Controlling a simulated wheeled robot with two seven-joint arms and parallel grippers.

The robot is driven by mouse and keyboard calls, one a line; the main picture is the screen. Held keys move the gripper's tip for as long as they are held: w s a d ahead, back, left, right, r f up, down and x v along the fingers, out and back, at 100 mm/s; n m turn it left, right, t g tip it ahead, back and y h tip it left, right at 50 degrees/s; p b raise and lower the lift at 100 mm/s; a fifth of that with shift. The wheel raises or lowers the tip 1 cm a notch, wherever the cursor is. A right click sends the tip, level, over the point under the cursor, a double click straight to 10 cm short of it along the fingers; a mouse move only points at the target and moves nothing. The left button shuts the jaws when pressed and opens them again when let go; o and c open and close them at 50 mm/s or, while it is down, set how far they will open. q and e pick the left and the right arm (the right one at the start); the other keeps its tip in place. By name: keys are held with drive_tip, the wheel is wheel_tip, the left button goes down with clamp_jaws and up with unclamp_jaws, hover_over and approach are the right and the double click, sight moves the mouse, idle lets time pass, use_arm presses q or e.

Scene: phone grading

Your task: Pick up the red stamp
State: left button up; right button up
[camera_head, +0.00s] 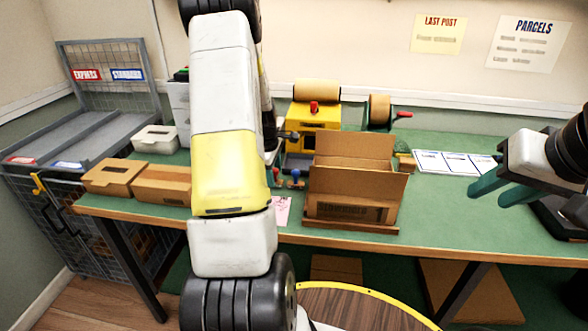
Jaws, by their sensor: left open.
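The red stamp (276,177) stands on the green table, just right of my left forearm. Only its red handle shows clearly; it is small and partly hidden. A blue-handled stamp (295,179) stands close to its right. My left arm crosses the middle of the view and hides most of my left gripper (270,158). What shows of that gripper is just behind and above the red stamp; contact cannot be made out. My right gripper (504,187) is far to the right with its two teal fingers apart and nothing between them.
A brown cardboard holder (353,180) stands right of the stamps. Behind are a yellow machine (312,128) and a tape roll (379,110). Brown boxes (114,177) and a white box (155,138) lie left. A pink slip (282,211) lies near the front edge. Right of the holder is free green table.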

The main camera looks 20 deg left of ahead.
use_arm(q)
clamp_jaws()
